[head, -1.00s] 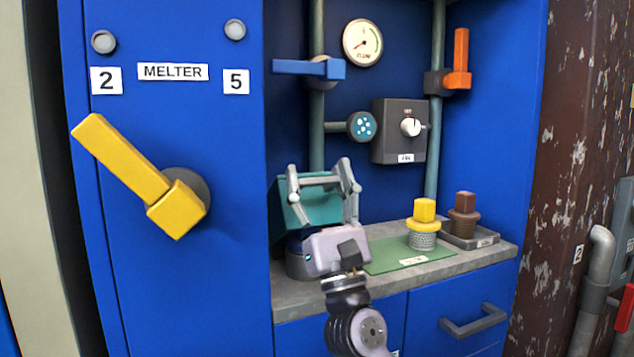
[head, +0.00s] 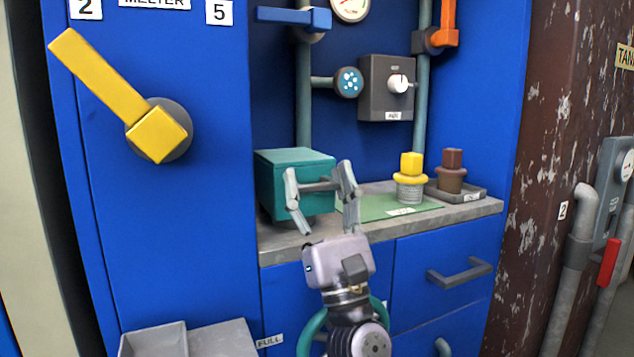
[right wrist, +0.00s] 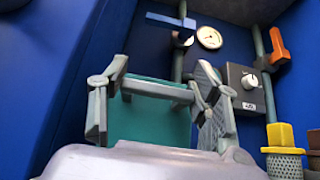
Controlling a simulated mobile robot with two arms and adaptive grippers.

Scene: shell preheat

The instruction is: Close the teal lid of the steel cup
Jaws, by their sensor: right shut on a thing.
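The teal lid (head: 285,182) is a box-like piece at the left end of the grey counter, its top about level. It also shows in the right wrist view (right wrist: 150,122). The steel cup is hidden behind or under the lid, so I cannot tell whether the lid is fully seated. My right gripper (head: 320,186) is at the lid's front right, its fingers at the ends of a grey bar (right wrist: 157,90) across the lid's front. It appears shut on this bar. My left gripper is out of view.
On the counter (head: 470,211), right of the lid, are a green mat (head: 375,210), a yellow-topped knurled piece (head: 410,180) and a brown piece (head: 452,172) in a tray. A yellow lever (head: 110,90) juts out at left. Grey bins (head: 190,342) are below.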

